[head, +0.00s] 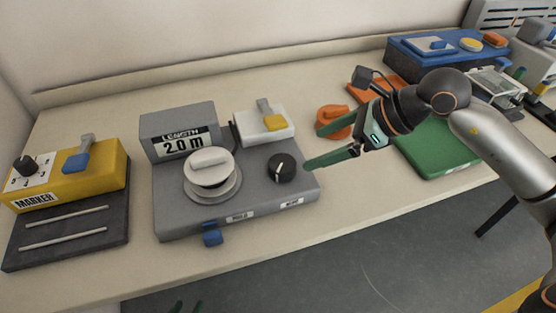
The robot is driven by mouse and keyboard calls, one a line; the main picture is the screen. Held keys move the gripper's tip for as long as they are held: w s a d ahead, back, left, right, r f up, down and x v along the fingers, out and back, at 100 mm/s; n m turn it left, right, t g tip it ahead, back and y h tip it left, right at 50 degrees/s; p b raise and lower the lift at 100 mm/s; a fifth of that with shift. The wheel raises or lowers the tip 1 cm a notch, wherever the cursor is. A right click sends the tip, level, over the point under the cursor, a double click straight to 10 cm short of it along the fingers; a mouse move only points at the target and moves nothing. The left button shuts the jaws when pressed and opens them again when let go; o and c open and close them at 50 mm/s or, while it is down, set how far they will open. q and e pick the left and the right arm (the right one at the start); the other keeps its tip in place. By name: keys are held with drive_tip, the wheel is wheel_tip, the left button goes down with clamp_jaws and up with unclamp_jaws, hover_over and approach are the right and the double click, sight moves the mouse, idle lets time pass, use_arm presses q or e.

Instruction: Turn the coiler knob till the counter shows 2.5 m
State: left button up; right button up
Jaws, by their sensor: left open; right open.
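The grey coiler unit (170,215) stands on the bench, its LENGTH counter (178,143) reading 2.0 m. A round pale spool with a raised white bar handle (209,162) sits on its top.
A yellow MARKER unit (105,178) stands left. An orange dial (333,119) is behind my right gripper; a green mat (445,155) and blue box (405,64) are right. A blue tab (212,239) protrudes in front.

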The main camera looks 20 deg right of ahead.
sight(283, 163)
drive_tip(key=x, duration=0.9)
drive_tip(key=shift+w+a+f, duration=0.1)
drive_tip(key=shift+a+f, duration=0.1)
drive_tip(key=shift+a, duration=0.05)
use_arm(q)
drive_tip(key=shift+s+a+f, duration=0.15)
drive_tip(key=shift+s+f, duration=0.15)
drive_tip(key=shift+s, duration=0.2)
use_arm(e)
drive_tip(key=shift+w+a+f, duration=0.3)
drive_tip(key=shift+a+f, duration=0.1)
drive_tip(key=shift+f, duration=0.1)
use_arm(q)
drive_tip(key=shift+w, duration=0.15)
use_arm(e)
drive_tip(key=shift+c, duration=0.2)
drive_tip(key=c, duration=1.3)
use_arm(q)
drive_tip(key=shift+w+r, duration=0.15)
drive_tip(key=shift+r, duration=0.05)
use_arm(e)
drive_tip(key=shift+m, duration=0.3)
